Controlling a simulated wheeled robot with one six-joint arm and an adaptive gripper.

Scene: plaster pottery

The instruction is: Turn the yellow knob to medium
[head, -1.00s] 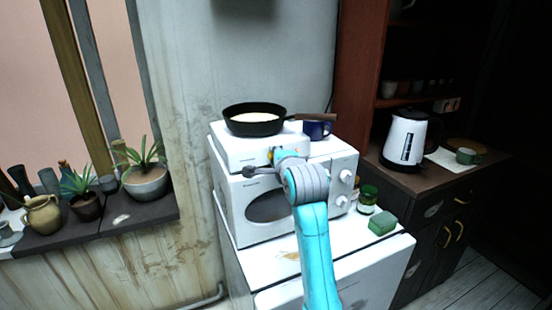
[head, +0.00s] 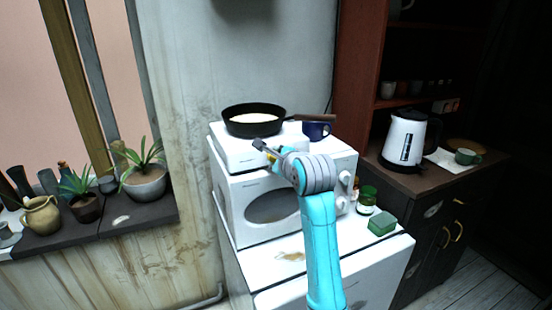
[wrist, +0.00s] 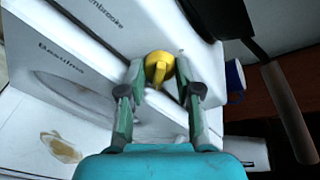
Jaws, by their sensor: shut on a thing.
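The yellow knob (wrist: 159,68) is on the front of the small white hot plate (wrist: 92,22), seen in the wrist view. My gripper (wrist: 158,72) has its two fingers on either side of the knob, shut on it. In the head view my gripper (head: 262,147) is at the hot plate's front, and my arm hides most of the knob there. The knob's exact setting cannot be read. A black frying pan (head: 254,126) with something white in it sits on the hot plate (head: 232,145).
The hot plate stands on a white microwave (head: 231,205). A blue mug (head: 316,130) is beside it, near the pan's handle. A green jar (head: 367,197) and a green sponge (head: 382,224) are at the right. A kettle (head: 407,143) stands on the dark cabinet.

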